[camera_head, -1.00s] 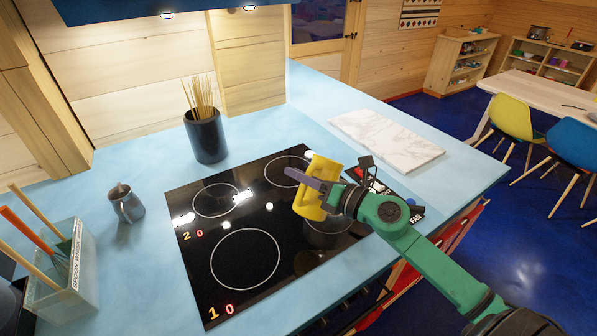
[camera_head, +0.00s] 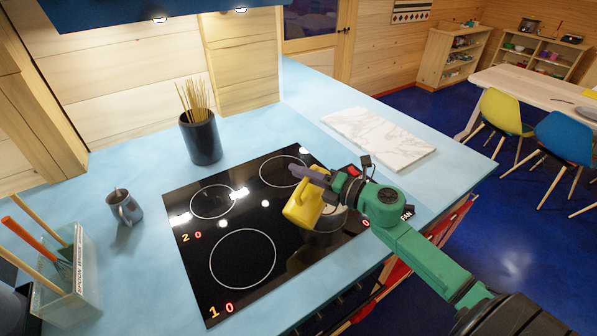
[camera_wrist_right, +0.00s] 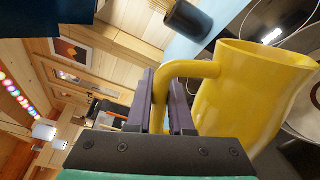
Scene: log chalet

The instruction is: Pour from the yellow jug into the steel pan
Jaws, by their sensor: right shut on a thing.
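My right gripper (camera_head: 318,178) is shut on the handle of the yellow jug (camera_head: 302,206). It holds the jug tilted above the right side of the cooktop. In the right wrist view the handle is between the fingers (camera_wrist_right: 165,105) and the jug's body (camera_wrist_right: 245,100) is beside them. The steel pan (camera_head: 325,236) stands on the cooktop's front right ring, just beyond the jug's right side, partly hidden by the jug and my arm. Something pale shows inside the pan. I cannot make out a stream from the jug. My left gripper is not in view.
The black cooktop (camera_head: 195,260) has free rings to the left and behind. A dark pot of spaghetti (camera_head: 202,140), a small steel pitcher (camera_head: 125,208) and a utensil box (camera_head: 70,280) stand on the blue counter. A marble board (camera_head: 378,138) lies at the right.

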